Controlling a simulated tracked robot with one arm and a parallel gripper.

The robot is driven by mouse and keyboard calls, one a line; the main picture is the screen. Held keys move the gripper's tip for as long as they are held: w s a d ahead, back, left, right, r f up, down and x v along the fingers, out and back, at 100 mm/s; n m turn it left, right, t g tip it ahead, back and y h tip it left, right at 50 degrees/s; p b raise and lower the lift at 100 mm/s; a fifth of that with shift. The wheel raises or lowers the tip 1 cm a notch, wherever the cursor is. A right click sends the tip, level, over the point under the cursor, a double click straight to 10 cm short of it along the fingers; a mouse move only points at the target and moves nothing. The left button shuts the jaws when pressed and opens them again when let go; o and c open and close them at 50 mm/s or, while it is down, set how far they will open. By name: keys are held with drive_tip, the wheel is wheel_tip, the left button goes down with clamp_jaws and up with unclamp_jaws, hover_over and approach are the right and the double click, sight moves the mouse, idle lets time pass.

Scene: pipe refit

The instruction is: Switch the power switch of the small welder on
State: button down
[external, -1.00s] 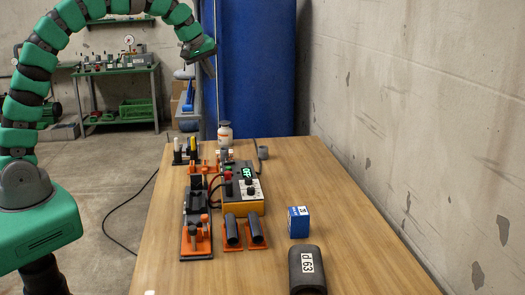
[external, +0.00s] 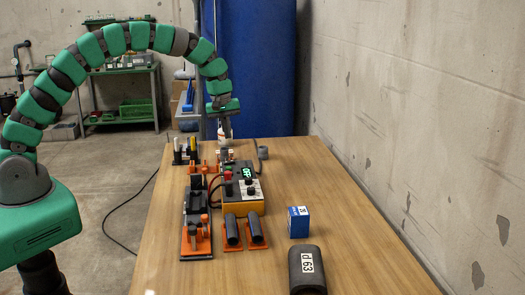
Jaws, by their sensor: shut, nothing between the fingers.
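The small welder (external: 242,190) is a yellow and dark box on the wooden table, with a red button, knobs and a green display that appears to read OFF. The power switch cannot be made out for certain at this size.
Left of the welder is an orange and black clamping fixture (external: 197,228). Two short black pipes on orange holders (external: 243,232) stand in front. A blue box (external: 299,222) and a dark pipe marked d 63 (external: 307,270) are at the right. A concrete wall (external: 420,120) bounds the right.

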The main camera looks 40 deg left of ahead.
sight(233, 161)
drive_tip(key=f, duration=0.8)
drive_tip(key=shift+w+d+f, duration=0.35)
drive_tip(key=shift+w+d, duration=0.05)
